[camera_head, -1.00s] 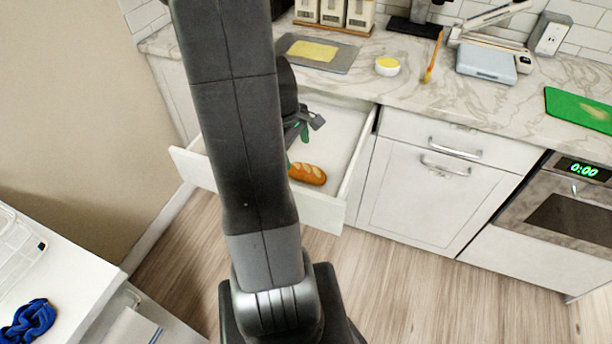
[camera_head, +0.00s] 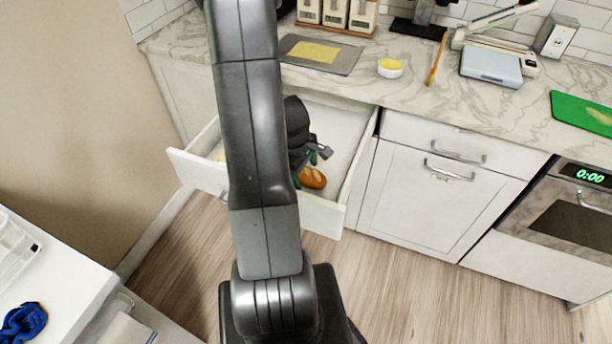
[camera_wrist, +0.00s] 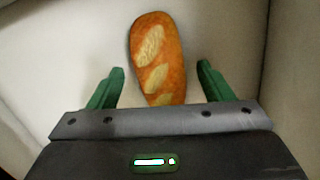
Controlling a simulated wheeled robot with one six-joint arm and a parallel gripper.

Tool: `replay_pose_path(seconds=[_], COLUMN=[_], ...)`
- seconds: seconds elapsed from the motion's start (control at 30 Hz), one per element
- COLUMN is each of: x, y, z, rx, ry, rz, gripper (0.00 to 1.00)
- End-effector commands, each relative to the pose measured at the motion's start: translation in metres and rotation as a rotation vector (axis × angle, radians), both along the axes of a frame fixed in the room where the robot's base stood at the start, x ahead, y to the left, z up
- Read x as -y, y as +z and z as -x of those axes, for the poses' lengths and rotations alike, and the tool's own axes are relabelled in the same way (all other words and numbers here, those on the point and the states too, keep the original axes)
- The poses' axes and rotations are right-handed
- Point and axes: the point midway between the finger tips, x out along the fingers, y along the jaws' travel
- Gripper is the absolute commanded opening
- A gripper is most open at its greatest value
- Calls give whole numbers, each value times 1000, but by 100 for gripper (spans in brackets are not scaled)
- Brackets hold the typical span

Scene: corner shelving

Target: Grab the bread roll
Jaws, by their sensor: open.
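The bread roll (camera_head: 313,178) is orange-brown with pale scores and lies in the open white drawer (camera_head: 336,208). In the wrist view the bread roll (camera_wrist: 157,60) lies lengthwise, its near end between the two green fingers and its far end beyond them. My gripper (camera_wrist: 160,80) is open, with a gap on each side of the roll. In the head view my gripper (camera_head: 307,160) is inside the drawer beside the roll, and my arm and gripper hide part of both.
The drawer walls stand close around my gripper. Above is the marble counter (camera_head: 400,95) with a grey board (camera_head: 345,62), a small yellow-topped bowl (camera_head: 390,68) and a scale-like device (camera_head: 490,66).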

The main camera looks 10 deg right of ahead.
Motion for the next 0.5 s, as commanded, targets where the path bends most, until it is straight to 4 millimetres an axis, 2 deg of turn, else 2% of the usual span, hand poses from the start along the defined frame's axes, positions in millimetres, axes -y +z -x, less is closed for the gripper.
replay_pose_path(seconds=[0.27, 0.5], x=[0, 0], y=[-3, -2], z=[0, 0], rx=[1, 1], ry=[-1, -1], rz=[-1, -1], gripper=[74, 26])
